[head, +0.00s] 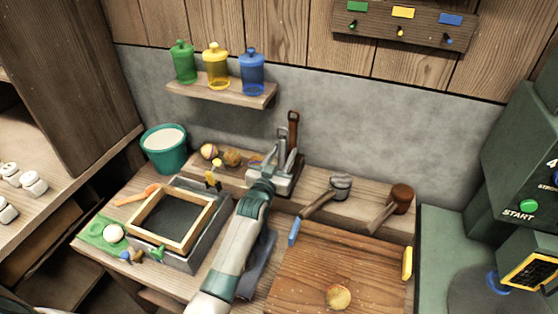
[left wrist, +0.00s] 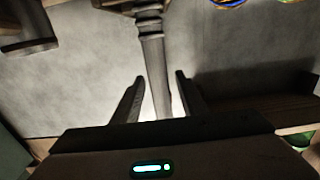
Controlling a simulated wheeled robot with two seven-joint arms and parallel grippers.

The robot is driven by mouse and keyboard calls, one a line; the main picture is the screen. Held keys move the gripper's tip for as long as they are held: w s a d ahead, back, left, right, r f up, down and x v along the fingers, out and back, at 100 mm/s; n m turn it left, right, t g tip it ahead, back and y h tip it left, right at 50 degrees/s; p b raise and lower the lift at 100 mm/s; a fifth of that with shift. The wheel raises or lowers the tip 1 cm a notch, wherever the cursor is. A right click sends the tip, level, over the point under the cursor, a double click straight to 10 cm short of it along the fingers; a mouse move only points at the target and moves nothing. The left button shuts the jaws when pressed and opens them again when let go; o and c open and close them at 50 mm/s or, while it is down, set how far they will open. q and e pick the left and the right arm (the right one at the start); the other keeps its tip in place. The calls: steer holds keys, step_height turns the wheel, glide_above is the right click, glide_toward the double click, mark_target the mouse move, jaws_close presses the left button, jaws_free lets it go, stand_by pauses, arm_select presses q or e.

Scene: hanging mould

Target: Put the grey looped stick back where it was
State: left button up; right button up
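A grey stick (head: 282,138) stands upright in the light tool holder (head: 287,184) at the back of the bench, beside a brown-handled tool (head: 293,122). Its loop is too small to make out clearly. My left gripper (head: 272,163) is at the holder, partly covering it. In the left wrist view, my left gripper (left wrist: 159,88) has its two dark fingers apart, with a grey stick (left wrist: 154,65) running between them. A gap shows on each side of the stick. The stick's lower part is hidden behind the gripper body. My right gripper is not in view.
A wooden frame (head: 140,225) on a grey box is left of my arm. A teal bucket (head: 164,160) stands behind it. Two mallets, one grey-headed (head: 340,184) and one brown-headed (head: 401,196), lie right of the holder. A shelf (head: 225,93) with three bottles hangs above.

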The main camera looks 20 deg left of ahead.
arm_select(q)
steer(key=shift+s, duration=0.1)
steer(key=shift+s, duration=0.25)
steer(key=s+b, duration=0.2)
steer(key=s, duration=0.9)
steer(key=shift+s+a, duration=0.15)
steer(key=shift+a, duration=0.05)
stand_by(0.8)
stand_by(0.4)
